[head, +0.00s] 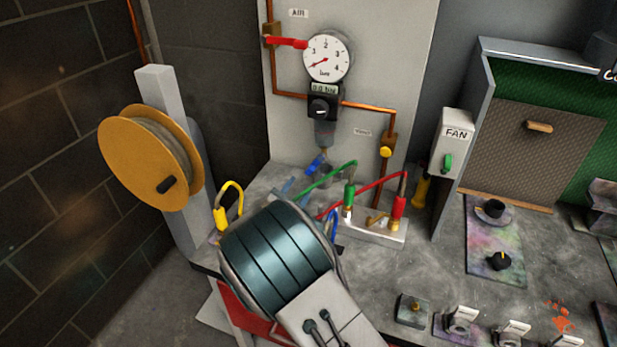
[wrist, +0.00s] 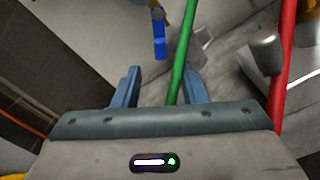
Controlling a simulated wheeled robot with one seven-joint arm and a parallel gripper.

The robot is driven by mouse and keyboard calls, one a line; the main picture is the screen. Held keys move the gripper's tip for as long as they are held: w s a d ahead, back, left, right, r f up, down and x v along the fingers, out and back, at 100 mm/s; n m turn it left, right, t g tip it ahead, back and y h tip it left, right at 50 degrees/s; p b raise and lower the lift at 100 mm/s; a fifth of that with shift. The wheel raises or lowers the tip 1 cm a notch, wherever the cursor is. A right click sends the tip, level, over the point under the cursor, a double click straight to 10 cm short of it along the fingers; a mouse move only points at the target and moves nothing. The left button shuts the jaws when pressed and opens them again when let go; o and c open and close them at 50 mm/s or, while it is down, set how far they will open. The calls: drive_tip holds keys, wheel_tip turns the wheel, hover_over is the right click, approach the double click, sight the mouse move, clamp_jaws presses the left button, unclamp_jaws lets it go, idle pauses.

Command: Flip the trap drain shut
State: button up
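The trap drain appears to be the small blue lever (head: 316,164) at the bottom of the dark trap bowl (head: 323,132), under the pressure gauge. It hangs steeply, slightly tilted in the head view. In the wrist view the blue lever (wrist: 159,44) points down the picture, beyond my fingers and in line with the gap between them. My gripper (wrist: 163,88) is open, its blue-grey fingers apart from the lever. The green hose (wrist: 182,50) crosses the gap in the picture; whether it lies between the fingers is unclear. My arm hides most of the gripper in the head view.
A clear cup (wrist: 200,46) stands beneath the drain. The green hose (head: 325,178) and red hose (head: 365,192) run close by to a manifold block (head: 378,232). A yellow reel (head: 150,165) stands left. The fan switch box (head: 454,143) is at right.

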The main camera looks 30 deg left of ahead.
sight(309, 172)
drive_tip(key=w, duration=0.2)
drive_tip(key=w+p, duration=0.1)
drive_tip(key=w, duration=0.3)
drive_tip(key=shift+w+a+r+p, duration=0.1)
drive_tip(key=shift+w+a+p, duration=0.2)
drive_tip(key=shift+w, duration=0.1)
clamp_jaws()
